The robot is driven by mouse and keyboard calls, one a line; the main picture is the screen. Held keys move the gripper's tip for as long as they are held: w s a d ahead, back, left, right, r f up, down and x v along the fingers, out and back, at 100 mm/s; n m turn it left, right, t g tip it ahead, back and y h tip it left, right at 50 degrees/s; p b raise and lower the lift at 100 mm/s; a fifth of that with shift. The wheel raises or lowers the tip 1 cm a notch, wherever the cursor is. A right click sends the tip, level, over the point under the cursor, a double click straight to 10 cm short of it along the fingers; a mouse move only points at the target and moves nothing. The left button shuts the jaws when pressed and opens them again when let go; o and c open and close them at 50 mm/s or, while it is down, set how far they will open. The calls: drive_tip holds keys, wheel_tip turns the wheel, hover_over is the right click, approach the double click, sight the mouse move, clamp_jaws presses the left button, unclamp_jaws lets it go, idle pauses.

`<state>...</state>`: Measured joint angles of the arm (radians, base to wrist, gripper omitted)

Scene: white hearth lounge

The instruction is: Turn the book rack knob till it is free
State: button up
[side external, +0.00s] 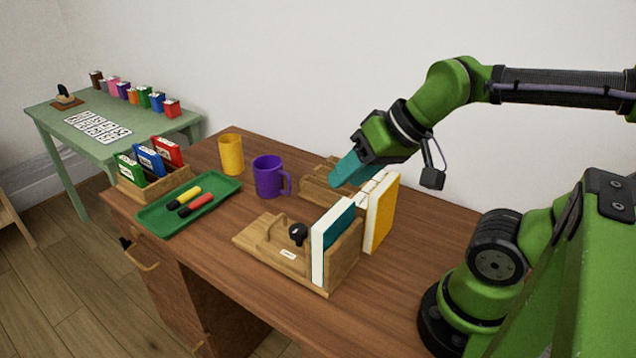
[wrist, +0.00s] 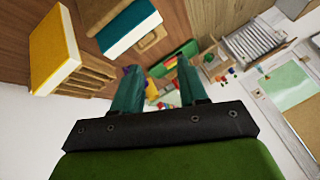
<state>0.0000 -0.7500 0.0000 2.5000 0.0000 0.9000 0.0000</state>
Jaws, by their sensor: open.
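The front wooden book rack (side external: 262,244) stands on the brown desk with a small white label on its side. Its round black knob (side external: 298,232) sticks up from the rack beside the teal book (side external: 333,240). My gripper (side external: 345,180), with teal fingers, is above and behind the knob, apart from it, over a second wooden rack (side external: 318,184). In the wrist view my gripper's fingers (wrist: 158,80) are spread with nothing held between them. The teal book (wrist: 130,28) shows there too; I cannot make out the knob in that view.
A yellow book (side external: 382,214) stands close to my gripper. A purple mug (side external: 268,177), a yellow mug (side external: 231,154) and a green tray (side external: 160,222) with two markers are to the left. A card holder (side external: 150,186) sits at the desk's left end. The desk's right front is clear.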

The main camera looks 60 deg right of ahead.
drive_tip(key=shift+o, duration=1.3)
drive_tip(key=shift+a, duration=0.1)
drive_tip(key=shift+o, duration=1.3)
drive_tip(key=w, duration=0.1)
drive_tip(key=w+f+g, duration=0.1)
drive_tip(key=w+a+g, duration=0.1)
drive_tip(key=shift+f+y, duration=0.15)
drive_tip(key=shift+y, duration=0.15)
drive_tip(key=w+m+g, duration=0.2)
drive_tip(key=w+m, duration=0.2)
drive_tip(key=m+g+h, duration=0.3)
drive_tip(key=m, duration=0.9)
hover_over(298, 228)
wheel_tip(298, 228, down, 17)
drive_tip(key=shift+r, duration=0.1)
drive_tip(key=c, duration=1.1)
